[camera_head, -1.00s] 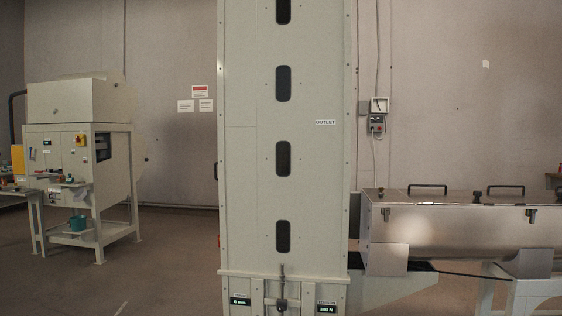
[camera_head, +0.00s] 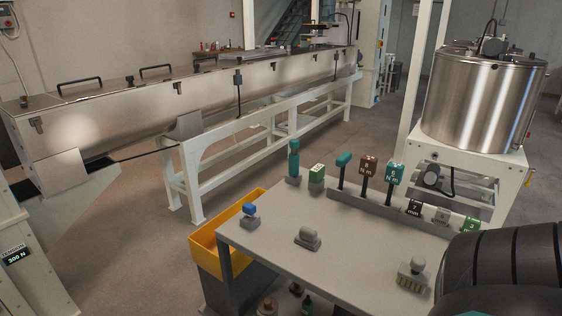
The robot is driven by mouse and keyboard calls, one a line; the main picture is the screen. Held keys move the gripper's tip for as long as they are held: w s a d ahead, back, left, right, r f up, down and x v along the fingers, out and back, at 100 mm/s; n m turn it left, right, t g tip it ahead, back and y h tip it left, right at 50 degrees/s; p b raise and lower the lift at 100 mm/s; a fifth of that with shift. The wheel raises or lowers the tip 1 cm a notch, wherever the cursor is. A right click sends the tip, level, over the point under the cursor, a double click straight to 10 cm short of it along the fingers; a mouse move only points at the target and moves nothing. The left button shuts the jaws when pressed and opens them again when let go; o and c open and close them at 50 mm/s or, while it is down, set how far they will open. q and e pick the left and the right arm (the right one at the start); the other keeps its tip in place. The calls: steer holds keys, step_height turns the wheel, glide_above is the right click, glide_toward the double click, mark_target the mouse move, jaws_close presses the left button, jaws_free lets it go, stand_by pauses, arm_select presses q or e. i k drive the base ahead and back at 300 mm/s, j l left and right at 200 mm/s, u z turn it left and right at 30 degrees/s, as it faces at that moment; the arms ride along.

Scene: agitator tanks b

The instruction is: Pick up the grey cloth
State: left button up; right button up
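I cannot make out a grey cloth for certain in the head view. A small grey rounded thing (camera_head: 308,238) lies on the grey worktable (camera_head: 285,262), but it is too small to tell whether it is cloth. Neither gripper shows in the head view. A dark, rounded arm part, which appears to be mine, fills the lower right corner and hides that end of the table.
A yellow bin (camera_head: 207,250) is at the table's left side. A blue-topped piece (camera_head: 249,211), a brush (camera_head: 412,274) and several labelled tools stand on the table. A steel tank (camera_head: 480,100) and a long steel trough (camera_head: 190,97) stand behind. Floor between them is clear.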

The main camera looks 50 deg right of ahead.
mark_target(307, 238)
steer(key=z, duration=1.7)
